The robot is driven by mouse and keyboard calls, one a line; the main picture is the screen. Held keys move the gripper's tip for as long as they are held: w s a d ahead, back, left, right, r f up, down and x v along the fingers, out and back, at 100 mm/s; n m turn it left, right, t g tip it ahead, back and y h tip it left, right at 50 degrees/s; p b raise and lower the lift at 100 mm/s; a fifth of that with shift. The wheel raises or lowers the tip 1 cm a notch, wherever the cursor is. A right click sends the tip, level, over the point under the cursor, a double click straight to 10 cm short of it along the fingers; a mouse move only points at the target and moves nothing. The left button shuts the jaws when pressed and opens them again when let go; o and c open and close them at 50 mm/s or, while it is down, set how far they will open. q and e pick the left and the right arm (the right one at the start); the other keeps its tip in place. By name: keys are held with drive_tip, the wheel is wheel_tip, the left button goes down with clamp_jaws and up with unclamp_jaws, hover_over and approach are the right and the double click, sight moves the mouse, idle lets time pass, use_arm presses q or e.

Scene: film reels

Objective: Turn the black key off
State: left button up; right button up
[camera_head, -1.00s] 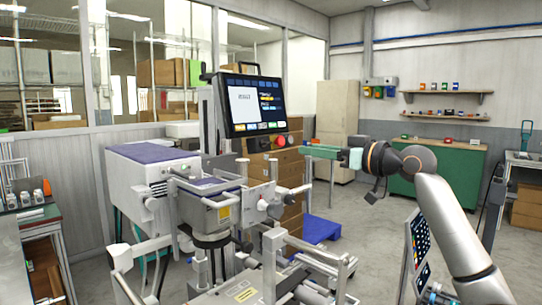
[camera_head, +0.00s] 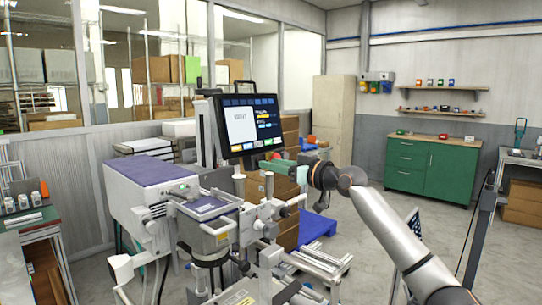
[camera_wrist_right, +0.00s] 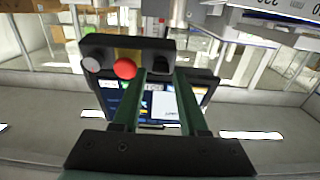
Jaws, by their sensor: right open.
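The machine's screen (camera_head: 250,125) stands on a post, and its button panel is below it. In the right wrist view the panel (camera_wrist_right: 100,45) appears upside down with a red round button (camera_wrist_right: 124,68), a grey knob (camera_wrist_right: 91,64) and a dark shape that looks like the black key (camera_wrist_right: 161,63). Its exact angle is too dark to tell. My right gripper (camera_head: 270,168) is at the panel's right end; in its wrist view the green fingers (camera_wrist_right: 160,76) are open, with the dark shape between their tips. I cannot tell whether they touch it. In the head view the gripper hides much of the panel.
The white machine (camera_head: 150,195) with metal rails and knobs stands below and left of the screen. Brown boxes (camera_head: 287,212) and a blue pallet (camera_head: 318,228) are behind it. A green cabinet (camera_head: 450,170) stands at the back right.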

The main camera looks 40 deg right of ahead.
drive_tip(key=shift+w+a, duration=0.1)
drive_tip(key=shift+w, duration=0.55)
drive_tip(key=shift+c, duration=0.2)
clamp_jaws()
